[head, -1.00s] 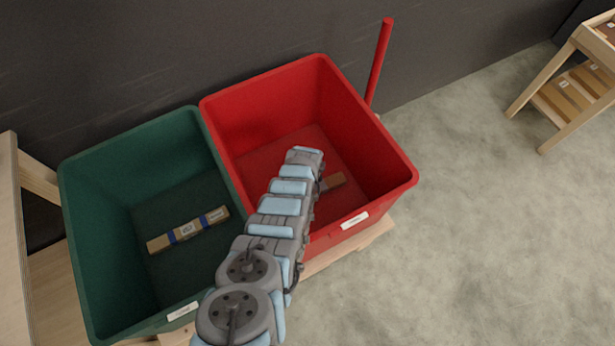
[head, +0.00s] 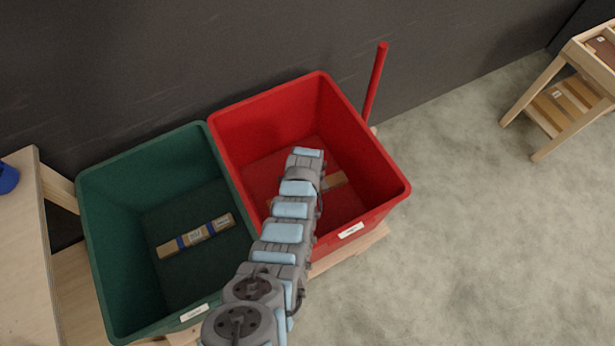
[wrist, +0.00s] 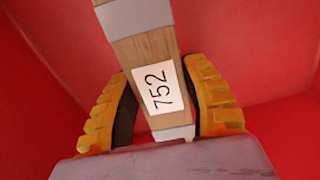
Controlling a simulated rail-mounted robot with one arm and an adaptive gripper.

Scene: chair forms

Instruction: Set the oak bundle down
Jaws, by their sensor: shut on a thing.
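The oak bundle (wrist: 145,58) is a light wooden piece with pale grey bands and a white label reading 752. In the wrist view my gripper (wrist: 165,105) is shut on it, with yellow ribbed fingers on both sides. Red walls surround it, so it is inside the red bin (head: 255,105). In the head view my arm reaches over the bin and hides the fingertips; a brown end of wood (head: 335,180) shows beside the arm. I cannot tell whether the bundle touches the bin floor.
A green bin (head: 105,185) stands to the left, holding a wooden bundle with blue bands (head: 195,237). A red pole (head: 375,85) rises behind the red bin. A wooden rack (head: 545,115) stands at the far right. The floor (head: 480,250) between is clear.

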